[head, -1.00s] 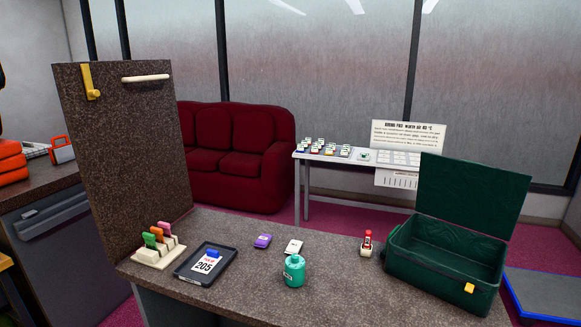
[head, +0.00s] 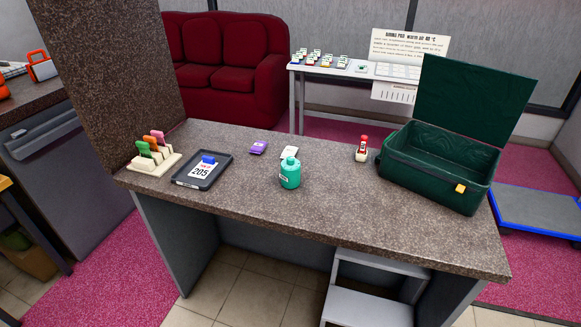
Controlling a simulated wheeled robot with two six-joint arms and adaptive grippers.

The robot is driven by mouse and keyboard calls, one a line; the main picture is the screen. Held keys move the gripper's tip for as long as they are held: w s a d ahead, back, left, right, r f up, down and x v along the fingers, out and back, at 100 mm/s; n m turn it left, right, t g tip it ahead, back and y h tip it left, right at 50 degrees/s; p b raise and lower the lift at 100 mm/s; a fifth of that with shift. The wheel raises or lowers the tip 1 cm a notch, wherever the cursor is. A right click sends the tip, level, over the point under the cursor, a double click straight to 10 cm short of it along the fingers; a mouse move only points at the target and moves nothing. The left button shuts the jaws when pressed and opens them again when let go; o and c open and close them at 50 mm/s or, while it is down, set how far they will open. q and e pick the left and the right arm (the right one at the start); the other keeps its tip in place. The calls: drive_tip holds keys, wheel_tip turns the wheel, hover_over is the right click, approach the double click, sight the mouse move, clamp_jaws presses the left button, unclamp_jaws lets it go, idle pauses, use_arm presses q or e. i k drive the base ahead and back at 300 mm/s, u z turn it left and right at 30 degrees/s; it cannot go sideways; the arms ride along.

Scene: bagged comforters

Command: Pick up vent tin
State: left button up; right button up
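No label reading vent tin can be made out, so I cannot tell which item it is. On the speckled brown counter (head: 330,220) stands a teal round container (head: 290,173) with a narrow neck and a pale label. A small red-and-cream item (head: 361,149) stands to the right, beside an open dark green case (head: 440,165). Neither of my grippers is in view.
A dark tray (head: 203,172) with a card marked 205 and a cream rack (head: 153,160) with coloured tags sit at the counter's left. A grey step stool (head: 370,306) stands below the front edge. The counter's front middle is clear.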

sight(290, 176)
drive_tip(key=z, duration=0.1)
drive_tip(key=k, duration=0.4)
drive_tip(key=z, duration=1.15)
drive_tip(key=i, duration=1.2)
drive_tip(key=u, duration=0.6)
